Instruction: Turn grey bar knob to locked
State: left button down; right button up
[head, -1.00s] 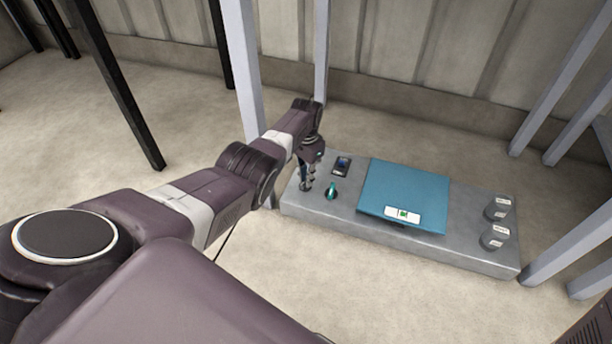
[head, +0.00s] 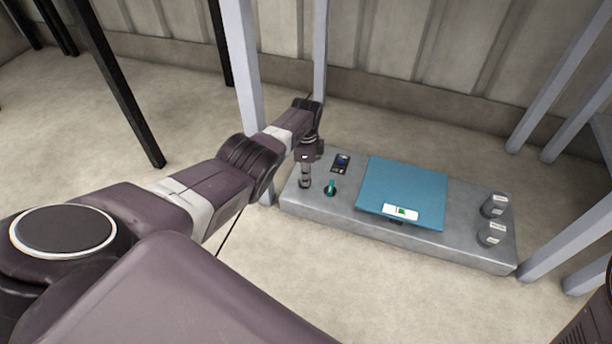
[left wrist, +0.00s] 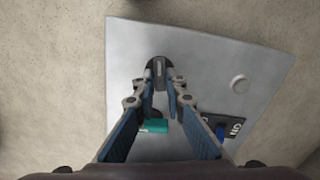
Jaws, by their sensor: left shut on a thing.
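The grey bar knob (left wrist: 159,72) sits on the grey slab (left wrist: 190,50) in the left wrist view, a bar on a dark round base. My left gripper (left wrist: 160,82) is shut on it, with one fingertip on each side of the bar. The bar lies roughly along the picture's vertical there. In the head view my left gripper (head: 305,182) points down at the left end of the slab (head: 290,208) and mostly hides the knob. Any position markings near the knob cannot be read. My right gripper is not in view.
A teal knob (head: 331,187) stands close to the right of the gripper; it also shows between the fingers' bases in the wrist view (left wrist: 154,125). A dark switch plate (head: 341,163), a blue-teal panel (head: 405,185) and two grey cylinders (head: 493,206) are farther right. Metal posts (head: 243,80) stand behind.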

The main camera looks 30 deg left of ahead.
pick_arm(q)
jog(key=shift+m, duration=1.2)
jog(key=c, duration=2)
grip_release()
jog(key=shift+r, duration=0.45)
notch_tip(320, 180, up, 11)
jog(key=shift+r, duration=0.1)
